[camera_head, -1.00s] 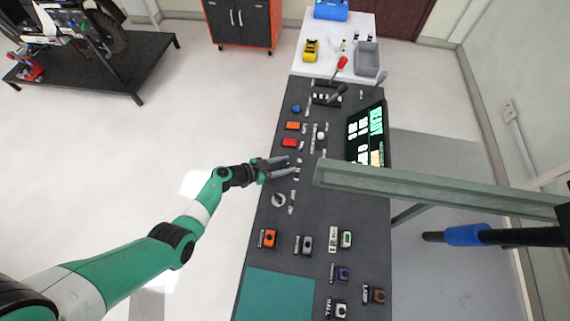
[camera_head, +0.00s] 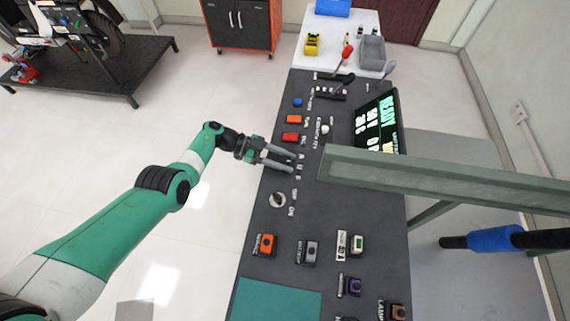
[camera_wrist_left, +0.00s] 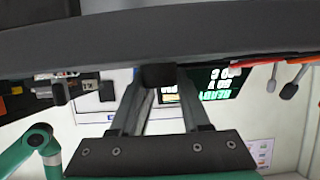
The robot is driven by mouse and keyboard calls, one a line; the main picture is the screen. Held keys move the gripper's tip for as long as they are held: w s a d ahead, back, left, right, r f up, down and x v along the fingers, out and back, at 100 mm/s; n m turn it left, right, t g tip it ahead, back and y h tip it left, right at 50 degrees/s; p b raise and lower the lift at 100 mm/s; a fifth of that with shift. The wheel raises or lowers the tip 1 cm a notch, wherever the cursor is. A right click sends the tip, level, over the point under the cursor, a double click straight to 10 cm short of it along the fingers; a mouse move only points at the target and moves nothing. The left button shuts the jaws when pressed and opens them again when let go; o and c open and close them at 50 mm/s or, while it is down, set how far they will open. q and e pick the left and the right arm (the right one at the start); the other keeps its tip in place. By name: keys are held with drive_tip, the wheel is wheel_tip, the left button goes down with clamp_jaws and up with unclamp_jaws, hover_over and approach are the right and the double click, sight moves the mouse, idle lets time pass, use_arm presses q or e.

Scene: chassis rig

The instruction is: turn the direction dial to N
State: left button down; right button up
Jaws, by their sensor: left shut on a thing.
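My left gripper (camera_head: 299,163) is over the left part of the dark console (camera_head: 345,225), its fingers pointing right, just below the red button. In the left wrist view, the fingertips (camera_wrist_left: 160,78) are shut on a small dark block at the panel face, which I take to be the direction dial (camera_wrist_left: 158,75). In the head view the fingers hide the dial, so its pointer and setting cannot be read. Small white letters stand just right of the fingertips, too small to read surely. My right gripper is not in view.
A blue button (camera_head: 297,102), an orange button (camera_head: 294,119) and a red button (camera_head: 290,137) lie beyond the gripper. A round key-like switch (camera_head: 278,199) is nearer. A grey-green beam (camera_head: 430,178) crosses the right side, near a lit screen (camera_head: 377,122).

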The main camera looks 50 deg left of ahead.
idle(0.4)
use_arm(q)
drive_tip(key=shift+c, duration=1.8)
unclamp_jaws()
drive_tip(key=shift+s+a+r, duration=0.2)
drive_tip(key=shift+a, duration=0.15)
drive_tip(key=p+v, duration=0.2)
drive_tip(key=v, duration=0.8)
drive_tip(key=shift+s+a, duration=0.25)
drive_tip(key=shift+a, duration=0.05)
drive_tip(key=shift+r, duration=0.15)
